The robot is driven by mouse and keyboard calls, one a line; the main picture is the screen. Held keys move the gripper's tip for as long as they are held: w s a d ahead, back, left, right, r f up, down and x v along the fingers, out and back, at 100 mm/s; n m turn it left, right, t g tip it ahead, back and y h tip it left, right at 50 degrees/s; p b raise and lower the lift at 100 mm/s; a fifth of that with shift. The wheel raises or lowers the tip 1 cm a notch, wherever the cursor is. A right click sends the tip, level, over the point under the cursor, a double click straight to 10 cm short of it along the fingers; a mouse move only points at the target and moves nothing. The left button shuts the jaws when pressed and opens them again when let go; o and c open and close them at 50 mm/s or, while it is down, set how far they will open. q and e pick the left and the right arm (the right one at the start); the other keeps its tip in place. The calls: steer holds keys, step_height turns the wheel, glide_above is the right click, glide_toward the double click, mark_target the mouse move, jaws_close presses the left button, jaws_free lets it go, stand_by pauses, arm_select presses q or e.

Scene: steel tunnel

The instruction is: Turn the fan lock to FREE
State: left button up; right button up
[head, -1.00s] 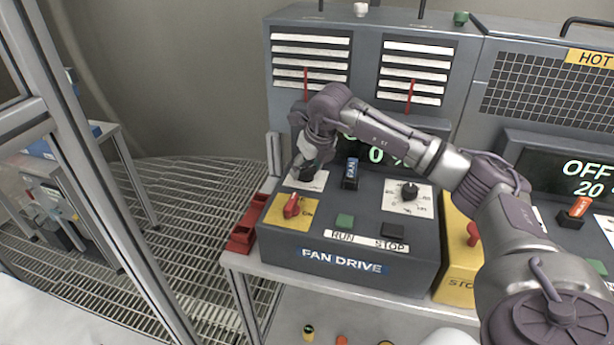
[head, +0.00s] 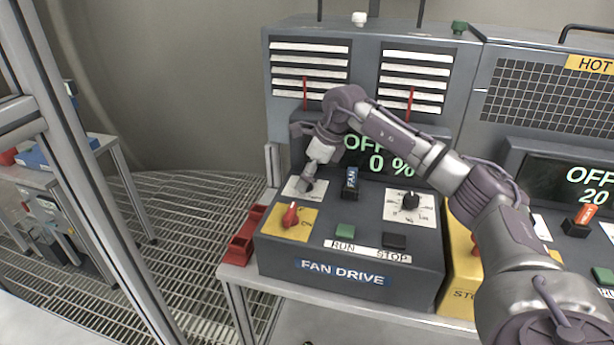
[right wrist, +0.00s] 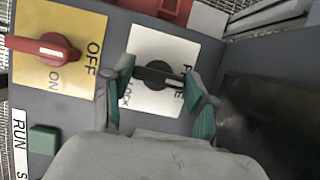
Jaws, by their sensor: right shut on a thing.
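The fan lock is a black bar knob (right wrist: 158,75) on a white plate (right wrist: 160,45) in the right wrist view. The plate's LOCK lettering is left of the knob; lettering at the right, partly covered, reads F…E. The knob's bar lies across the picture, a pale mark on its right half. My right gripper (right wrist: 160,90), with green fingertips, is shut on the knob, one finger at each end. In the head view the right gripper (head: 307,182) reaches down onto the white plate (head: 293,187) and hides most of the knob. My left gripper is not in view.
A red switch (head: 290,214) on a yellow plate sits just in front of the lock. The FAN key switch (head: 350,182), a dial (head: 411,200) and green RUN button (head: 345,230) are close by. The display (head: 370,155) reads OFF, 0 %. A red tray (head: 245,235) is left.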

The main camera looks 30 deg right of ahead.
steer(key=shift+r, duration=0.1)
stand_by(0.4)
steer(key=o, duration=1.2)
steer(key=shift+c, duration=0.2)
steer(key=v, duration=1.2)
steer(key=shift+w, duration=0.1)
